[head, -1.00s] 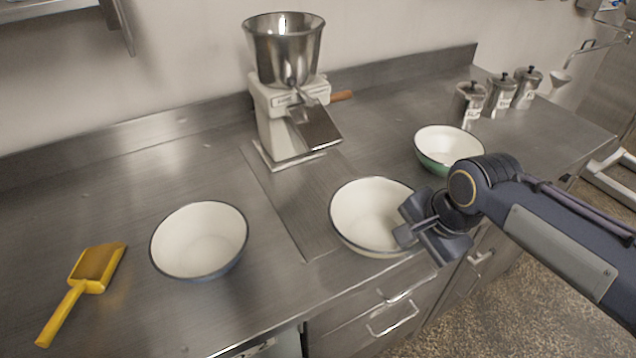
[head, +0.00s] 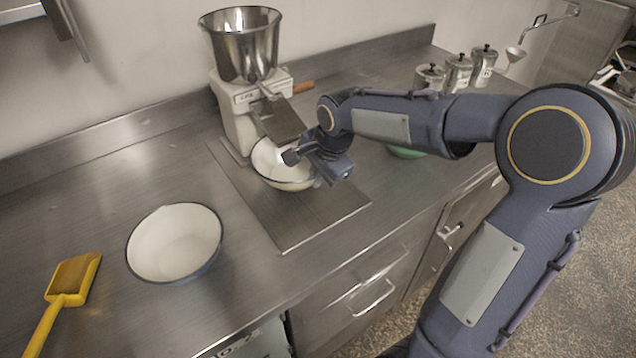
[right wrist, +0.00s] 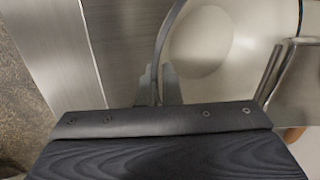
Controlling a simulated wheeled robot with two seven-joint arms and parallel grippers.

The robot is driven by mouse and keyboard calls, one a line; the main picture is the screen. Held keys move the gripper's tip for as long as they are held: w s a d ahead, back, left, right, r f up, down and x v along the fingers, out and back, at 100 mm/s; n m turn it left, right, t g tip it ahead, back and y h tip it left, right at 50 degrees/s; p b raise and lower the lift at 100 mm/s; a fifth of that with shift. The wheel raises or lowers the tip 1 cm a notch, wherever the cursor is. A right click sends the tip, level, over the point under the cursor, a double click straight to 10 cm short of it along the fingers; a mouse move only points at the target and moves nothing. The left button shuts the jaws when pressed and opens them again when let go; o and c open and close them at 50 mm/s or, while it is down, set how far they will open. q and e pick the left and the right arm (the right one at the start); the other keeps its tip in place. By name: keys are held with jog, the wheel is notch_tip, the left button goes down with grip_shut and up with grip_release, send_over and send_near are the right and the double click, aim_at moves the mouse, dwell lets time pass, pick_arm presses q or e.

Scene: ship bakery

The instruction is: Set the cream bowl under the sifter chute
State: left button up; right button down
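The cream bowl (head: 270,168), cream outside with a dark rim, is in front of the sifter (head: 240,118), its back part below the metal chute (head: 284,122) in the head view. My right gripper (head: 303,157) is shut on the bowl's near right rim. In the right wrist view the fingers (right wrist: 158,88) straddle the rim of the bowl (right wrist: 235,75). The bowl looks level over the sifter's base plate (head: 300,225); I cannot tell whether it touches it. My left gripper is not in view.
A green bowl (head: 405,153) is mostly hidden behind my right arm. Several lidded canisters (head: 458,72) stand at the back right. The counter's front middle is clear.

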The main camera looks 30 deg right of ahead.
jog(key=shift+s+f, duration=0.1)
jog(key=shift+f, duration=1.35)
jog(key=shift+f, duration=0.1)
jog(key=shift+d+f, duration=0.1)
jog(key=shift+f, duration=0.05)
jog(key=c, duration=1.6)
grip_release()
